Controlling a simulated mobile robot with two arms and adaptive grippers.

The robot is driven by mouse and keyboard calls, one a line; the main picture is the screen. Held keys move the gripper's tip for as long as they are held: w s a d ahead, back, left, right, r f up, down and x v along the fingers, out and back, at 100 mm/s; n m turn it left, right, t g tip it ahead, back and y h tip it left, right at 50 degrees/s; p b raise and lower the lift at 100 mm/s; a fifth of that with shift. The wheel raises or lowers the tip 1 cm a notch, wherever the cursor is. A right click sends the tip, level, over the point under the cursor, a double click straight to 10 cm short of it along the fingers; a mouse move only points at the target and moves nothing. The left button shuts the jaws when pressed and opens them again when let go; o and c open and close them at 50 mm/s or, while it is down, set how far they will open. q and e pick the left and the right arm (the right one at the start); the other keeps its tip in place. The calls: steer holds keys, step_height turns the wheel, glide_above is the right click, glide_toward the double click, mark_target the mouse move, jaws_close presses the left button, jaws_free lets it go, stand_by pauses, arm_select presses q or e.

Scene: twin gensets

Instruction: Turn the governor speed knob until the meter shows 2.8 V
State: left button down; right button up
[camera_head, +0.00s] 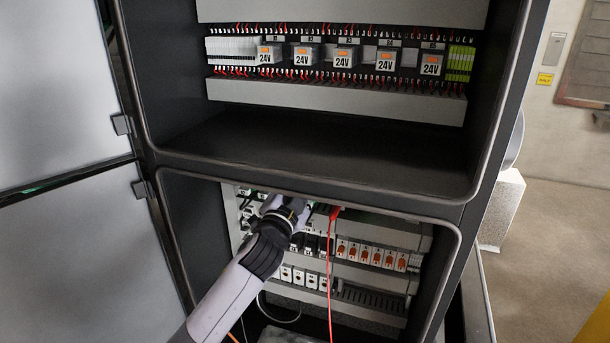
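My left gripper (296,207) reaches into the lower bay of the open cabinet (466,213), up against the top row of devices. Its fingers are dark and blurred against the devices, so I cannot tell whether they are open or shut or touch anything. No governor speed knob can be made out; the gripper and wrist cover part of the panel there. No meter display is readable. A red probe-like piece (335,213) with a red lead (330,280) hanging down sits just right of the gripper. My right gripper is not in view.
The upper bay holds several relays marked 24V (343,58) above an empty dark shelf (320,150). Orange-marked breakers (375,255) and white modules (298,276) fill the lower rows. A grey door (60,90) stands open at left. Clear floor (545,240) lies to the right.

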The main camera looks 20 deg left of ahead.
arm_select(q)
steer(key=c, duration=1.5)
jaws_free()
steer(key=shift+o, duration=0.2)
steer(key=shift+s, duration=0.1)
steer(key=v, duration=1.1)
steer(key=shift+s, duration=0.45)
steer(key=shift+f, duration=0.1)
